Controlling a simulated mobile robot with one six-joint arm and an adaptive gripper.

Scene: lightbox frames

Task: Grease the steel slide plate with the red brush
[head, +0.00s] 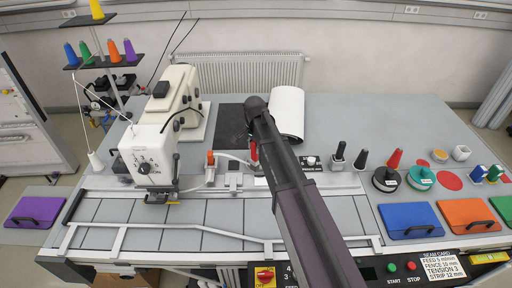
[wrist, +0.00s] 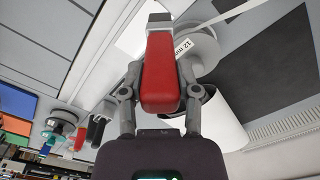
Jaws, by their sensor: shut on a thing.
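My gripper (wrist: 160,72) is shut on the red brush (wrist: 161,88), with one finger on each side of its red body. A dark grey end of the brush points away from me at the top of the wrist view. In the head view my arm covers most of the gripper, and only a sliver of the red brush (head: 253,150) shows beside it. A pale plate-like patch (wrist: 132,40) lies beyond the brush in the wrist view; I cannot tell whether it is the steel slide plate or whether the brush touches it.
A white sewing machine (head: 150,150) stands left of my arm. A white roll (head: 287,110) lies behind the arm; a spool labelled 12 mm (wrist: 196,48) is close to the brush. The back right tabletop is clear.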

